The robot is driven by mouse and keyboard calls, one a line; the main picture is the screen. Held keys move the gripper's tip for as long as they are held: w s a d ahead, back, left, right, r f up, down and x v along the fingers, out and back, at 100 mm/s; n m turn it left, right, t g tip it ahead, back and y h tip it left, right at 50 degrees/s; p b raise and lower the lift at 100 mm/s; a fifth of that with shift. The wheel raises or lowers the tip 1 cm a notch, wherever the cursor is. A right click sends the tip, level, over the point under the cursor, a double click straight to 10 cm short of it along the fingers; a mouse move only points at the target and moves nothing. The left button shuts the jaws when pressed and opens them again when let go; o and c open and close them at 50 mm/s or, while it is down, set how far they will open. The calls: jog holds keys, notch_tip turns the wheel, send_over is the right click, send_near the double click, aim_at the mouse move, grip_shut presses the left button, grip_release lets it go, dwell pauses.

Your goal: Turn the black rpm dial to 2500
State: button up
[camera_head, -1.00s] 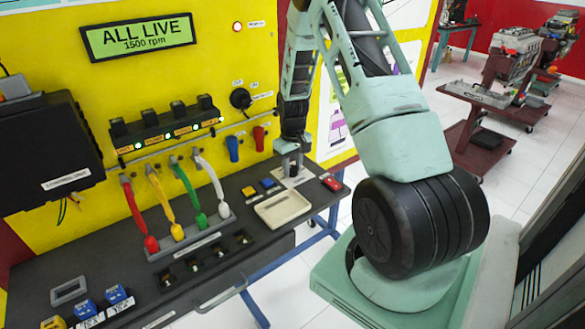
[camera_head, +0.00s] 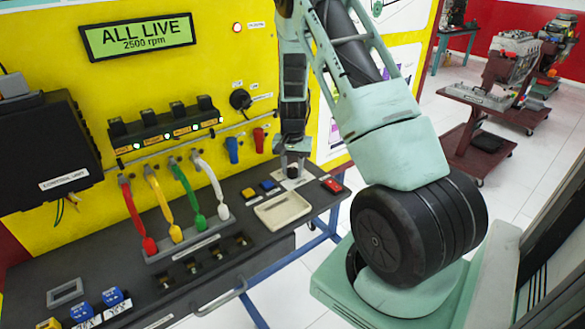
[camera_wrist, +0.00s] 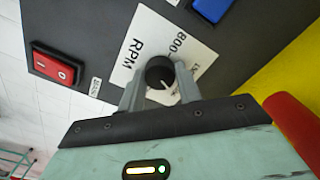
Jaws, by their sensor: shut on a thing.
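The black rpm dial (camera_wrist: 160,72) sits on a white plate (camera_wrist: 178,42) marked RPM and 800 in the wrist view. My gripper (camera_wrist: 160,90) is shut on the dial, one finger on each side of it. The dial's white pointer shows between the fingers, and part of the scale is hidden. In the head view my gripper (camera_head: 292,168) is down at the plate (camera_head: 292,181) on the bench, and the dial is hidden there. The wall display (camera_head: 138,37) reads ALL LIVE, 2500 rpm.
A red switch (camera_head: 332,185) and a beige tray (camera_head: 283,211) lie close to the dial. Blue and yellow buttons (camera_head: 248,193) are to its left. Colored leads (camera_head: 171,219) run from the wall to the bench. The yellow wall (camera_head: 62,105) stands behind.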

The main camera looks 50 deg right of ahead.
aim_at(292, 170)
jog(key=shift+w+m, duration=0.1)
jog(key=shift+m, duration=0.5)
jog(key=o, duration=1)
jog(key=shift+r, duration=0.1)
notch_tip(292, 170, up, 17)
jog(key=b, duration=0.2)
jog(key=shift+r, duration=0.15)
